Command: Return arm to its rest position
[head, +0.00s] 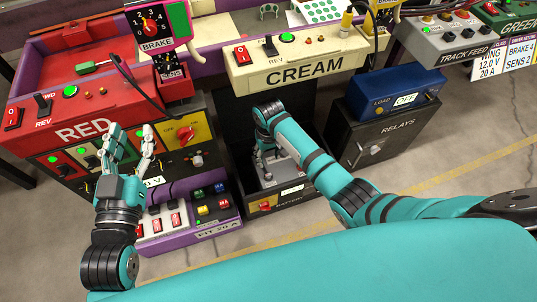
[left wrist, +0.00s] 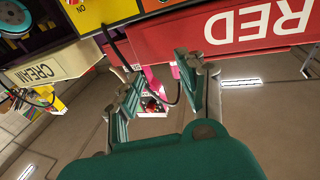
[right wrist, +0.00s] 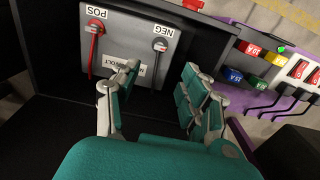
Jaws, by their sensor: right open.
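My right arm reaches down in the head view into the black open compartment (head: 232,120) below the CREAM panel. My right gripper (head: 265,158) is open there, and the right wrist view shows its spread fingers (right wrist: 160,72) with nothing between them. They are in front of a grey battery box (right wrist: 132,45) marked POS and NEG, with a red lead at POS; I cannot tell if they touch it. The box also shows in the head view (head: 288,172). My left gripper (head: 130,140) is in front of the RED station, and its fingers (left wrist: 162,75) are apart and empty.
The CREAM panel (head: 295,70) overhangs my right gripper. A black RELAYS cabinet (head: 385,140) with a blue LOAD box (head: 395,92) stands to its right. A purple fuse panel (head: 205,212) is between my grippers. Open floor (head: 470,140) lies at the right.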

